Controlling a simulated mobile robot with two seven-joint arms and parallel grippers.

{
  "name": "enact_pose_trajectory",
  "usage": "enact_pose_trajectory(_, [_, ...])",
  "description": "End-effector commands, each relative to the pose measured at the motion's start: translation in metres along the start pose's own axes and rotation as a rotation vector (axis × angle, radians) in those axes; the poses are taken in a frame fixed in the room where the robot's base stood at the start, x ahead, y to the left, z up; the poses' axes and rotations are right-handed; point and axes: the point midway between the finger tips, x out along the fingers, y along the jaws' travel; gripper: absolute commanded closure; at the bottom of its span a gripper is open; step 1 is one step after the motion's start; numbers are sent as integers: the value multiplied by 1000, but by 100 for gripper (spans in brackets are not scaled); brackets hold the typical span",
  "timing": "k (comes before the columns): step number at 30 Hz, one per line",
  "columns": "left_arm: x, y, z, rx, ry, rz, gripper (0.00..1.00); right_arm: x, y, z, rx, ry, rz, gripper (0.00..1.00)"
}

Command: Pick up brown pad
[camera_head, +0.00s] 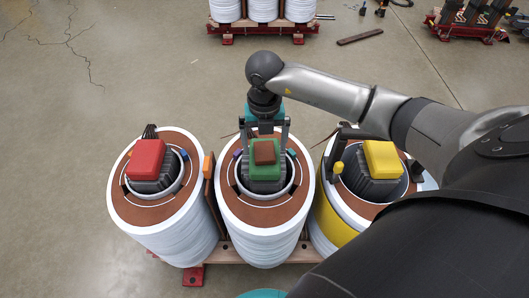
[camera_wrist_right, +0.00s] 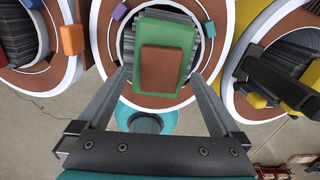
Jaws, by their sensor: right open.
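The brown pad (camera_head: 265,152) lies on top of a green pad (camera_head: 263,171) on the core inside the middle coil. In the right wrist view the fingers (camera_wrist_right: 160,70) are spread wide, with nothing held. I cannot tell the exact height of the fingertips over the pad. My left gripper is not in view.
A red pad (camera_head: 146,159) tops the core in the left coil. More white coils (camera_head: 263,10) stand at the back. Open floor (camera_head: 150,60) lies at the left.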

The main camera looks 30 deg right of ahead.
Motion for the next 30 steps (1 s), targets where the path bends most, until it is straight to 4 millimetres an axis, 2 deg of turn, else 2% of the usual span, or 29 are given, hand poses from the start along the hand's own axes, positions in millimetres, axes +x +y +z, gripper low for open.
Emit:
enact_pose_trajectory(1, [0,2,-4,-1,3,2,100,7,0,0,0,1,-1,0])
enact_pose_trajectory(6, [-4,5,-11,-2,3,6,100,15,0,0,-1,-1,1,0])
enact_pose_trajectory(15, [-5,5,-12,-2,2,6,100,16,0,0,-1,-1,0,0])
enact_pose_trajectory(30, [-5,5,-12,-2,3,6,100,16,0,0,-1,-1,0,56])
